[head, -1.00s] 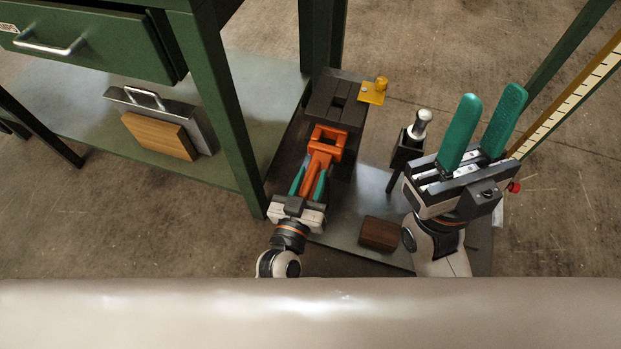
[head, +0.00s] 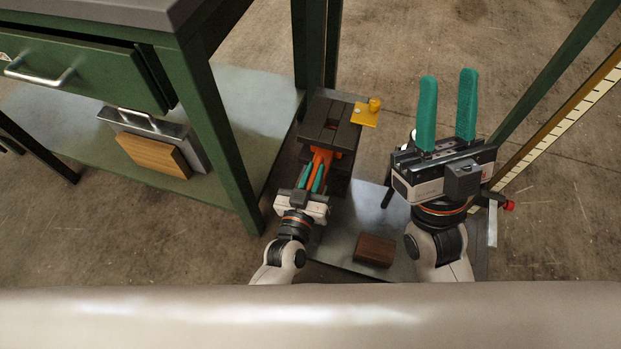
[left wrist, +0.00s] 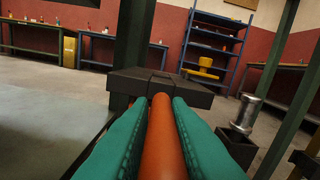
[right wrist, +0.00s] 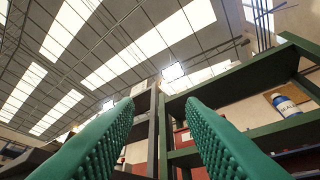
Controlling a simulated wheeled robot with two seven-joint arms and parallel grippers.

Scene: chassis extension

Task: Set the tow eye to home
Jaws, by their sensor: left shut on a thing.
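The orange tow eye (head: 320,163) is held between the green fingers of my left gripper (head: 312,176). Its far end is hidden in the dark slotted block (head: 328,122) on the grey plate. In the left wrist view the orange shank (left wrist: 160,140) runs forward between both fingers to the black block (left wrist: 160,88); how deep it sits inside cannot be told. My right gripper (head: 447,108) is open and empty, its fingers pointing up to the right of the block. The right wrist view shows the two fingers (right wrist: 165,135) wide apart.
A yellow bracket with a knob (head: 366,112) stands at the block's right. A brown wooden block (head: 375,250) lies on the grey plate. A green workbench (head: 190,110) stands left, its leg close to my left arm. A yellow rail (head: 560,125) rises at right.

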